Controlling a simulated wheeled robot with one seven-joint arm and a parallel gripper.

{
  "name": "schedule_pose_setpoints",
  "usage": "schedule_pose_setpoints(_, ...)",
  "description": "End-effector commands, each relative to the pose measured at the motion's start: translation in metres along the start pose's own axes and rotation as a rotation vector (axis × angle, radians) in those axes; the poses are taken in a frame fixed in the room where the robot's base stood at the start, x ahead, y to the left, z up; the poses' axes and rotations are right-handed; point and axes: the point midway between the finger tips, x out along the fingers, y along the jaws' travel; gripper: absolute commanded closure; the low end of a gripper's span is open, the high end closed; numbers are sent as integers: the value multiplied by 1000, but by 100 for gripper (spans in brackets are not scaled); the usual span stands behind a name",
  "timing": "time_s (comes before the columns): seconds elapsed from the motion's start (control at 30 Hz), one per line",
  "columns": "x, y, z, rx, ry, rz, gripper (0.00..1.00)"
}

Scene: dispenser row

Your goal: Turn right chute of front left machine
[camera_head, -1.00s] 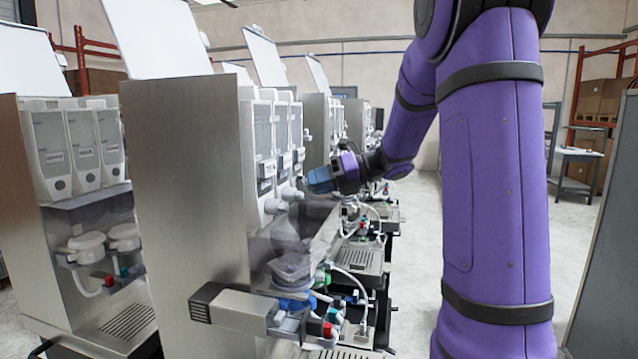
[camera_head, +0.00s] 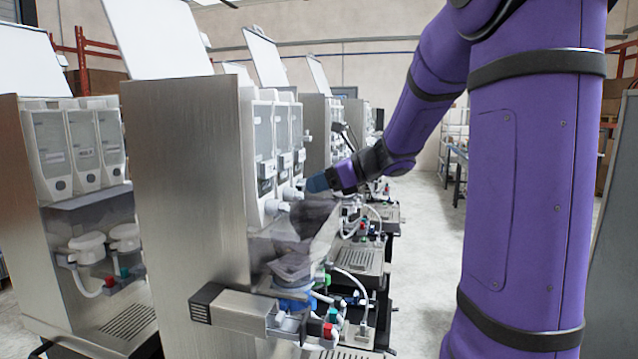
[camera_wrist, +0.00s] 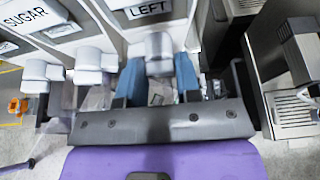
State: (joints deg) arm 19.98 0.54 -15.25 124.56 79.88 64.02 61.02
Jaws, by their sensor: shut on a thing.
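The front machine (camera_head: 185,190) is a tall steel cabinet with several pale canisters (camera_head: 278,140) and white chutes on its right-facing side. My gripper (camera_head: 318,183) reaches these chutes from the right. In the wrist view my gripper (camera_wrist: 159,66) has its blue fingers on both sides of a white chute (camera_wrist: 158,44), under a canister labelled LEFT (camera_wrist: 148,9). It is shut on this chute, the rightmost in the wrist view. Two other white chutes (camera_wrist: 92,60) stand to its left, near a SUGAR label (camera_wrist: 25,13). The exact finger contact is partly hidden.
A clear mixing funnel (camera_head: 292,245) and tubing with coloured fittings (camera_head: 328,325) sit below the chutes. Another dispenser (camera_head: 75,215) stands at the left, and more machines stand behind. A dark-framed machine with a drip grate (camera_wrist: 291,112) is close on the right in the wrist view.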

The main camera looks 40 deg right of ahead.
Motion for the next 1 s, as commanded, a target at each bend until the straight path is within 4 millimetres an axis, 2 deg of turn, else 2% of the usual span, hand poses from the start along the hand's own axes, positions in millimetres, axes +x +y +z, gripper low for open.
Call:
schedule_pose_setpoints(0.5, 0, 5, -1, -374, 0, -155, 92)
schedule_pose_setpoints(1.0, 1, 6, -1, -489, -1, -202, 92)
